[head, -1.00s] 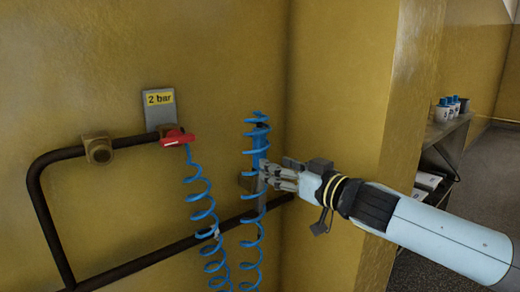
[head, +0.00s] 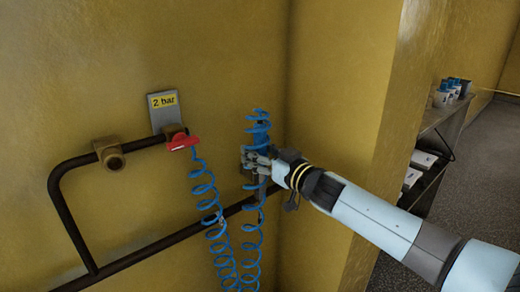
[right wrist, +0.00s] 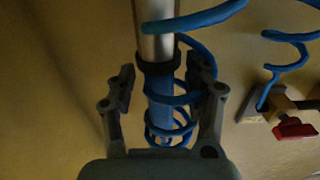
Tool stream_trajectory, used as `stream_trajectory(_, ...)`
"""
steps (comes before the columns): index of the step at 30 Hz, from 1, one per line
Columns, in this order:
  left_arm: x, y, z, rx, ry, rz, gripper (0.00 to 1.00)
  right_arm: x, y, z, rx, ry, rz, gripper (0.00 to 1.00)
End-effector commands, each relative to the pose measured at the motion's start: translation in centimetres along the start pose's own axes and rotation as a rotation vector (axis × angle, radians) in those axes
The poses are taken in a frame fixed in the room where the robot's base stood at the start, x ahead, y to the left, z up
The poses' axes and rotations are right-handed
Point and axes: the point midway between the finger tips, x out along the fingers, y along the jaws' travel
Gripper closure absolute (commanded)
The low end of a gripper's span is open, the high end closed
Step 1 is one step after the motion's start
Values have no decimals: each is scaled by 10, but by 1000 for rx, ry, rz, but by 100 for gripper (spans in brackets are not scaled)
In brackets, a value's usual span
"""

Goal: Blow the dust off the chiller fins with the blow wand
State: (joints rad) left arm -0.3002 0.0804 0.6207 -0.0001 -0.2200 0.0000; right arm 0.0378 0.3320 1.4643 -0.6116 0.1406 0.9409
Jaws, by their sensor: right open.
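The blow wand (head: 262,130) hangs upright at the wall with a blue coiled hose (head: 250,240) around and below it. In the right wrist view the wand (right wrist: 160,92) shows a silver tube, a black collar and a blue handle. My right gripper (head: 262,163) is at the wand. In the right wrist view its two fingers (right wrist: 162,82) stand open on either side of the handle near the collar, with hose coils close to the right finger. I cannot tell whether a finger touches. My left gripper and the chiller fins are not in view.
A red valve handle (head: 183,143) sits on the dark pipe (head: 70,225), below a "2 bar" plate (head: 164,104). A yellow wall corner (head: 375,130) stands close to my right arm. A shelf (head: 440,115) with bottles is beyond it at right.

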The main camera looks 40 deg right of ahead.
Motion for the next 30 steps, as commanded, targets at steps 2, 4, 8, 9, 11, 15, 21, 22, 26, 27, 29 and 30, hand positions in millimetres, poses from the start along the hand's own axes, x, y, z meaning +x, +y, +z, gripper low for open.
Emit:
stream_trajectory(2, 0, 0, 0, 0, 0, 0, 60, 0, 0, 1, 0, -1, 0, 48)
stream_trajectory(4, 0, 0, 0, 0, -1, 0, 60, 0, 0, 1, 0, -1, 0, 48)
stream_trajectory(8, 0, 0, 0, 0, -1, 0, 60, 0, 0, 1, -1, -1, 0, 61)
stream_trajectory(9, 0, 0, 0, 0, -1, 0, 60, 0, 0, 1, -1, -1, 0, 66)
stream_trajectory(11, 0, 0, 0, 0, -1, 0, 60, 0, 0, 1, -1, -1, 0, 74)
stream_trajectory(15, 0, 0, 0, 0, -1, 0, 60, 0, 0, 1, -1, -1, 1, 93)
stream_trajectory(21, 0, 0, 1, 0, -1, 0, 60, 0, 0, 0, -1, 0, 0, 100)
stream_trajectory(22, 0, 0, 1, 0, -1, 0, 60, 0, 0, 0, -1, 0, 0, 100)
stream_trajectory(26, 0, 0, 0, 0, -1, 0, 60, 0, 0, 0, -1, 0, 0, 100)
stream_trajectory(27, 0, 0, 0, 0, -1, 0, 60, 0, 0, 0, -1, 0, 0, 100)
stream_trajectory(29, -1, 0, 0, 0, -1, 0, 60, 0, 1, -1, -1, 0, 1, 100)
stream_trajectory(30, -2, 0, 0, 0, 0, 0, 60, 0, 1, -3, -1, 0, 1, 100)
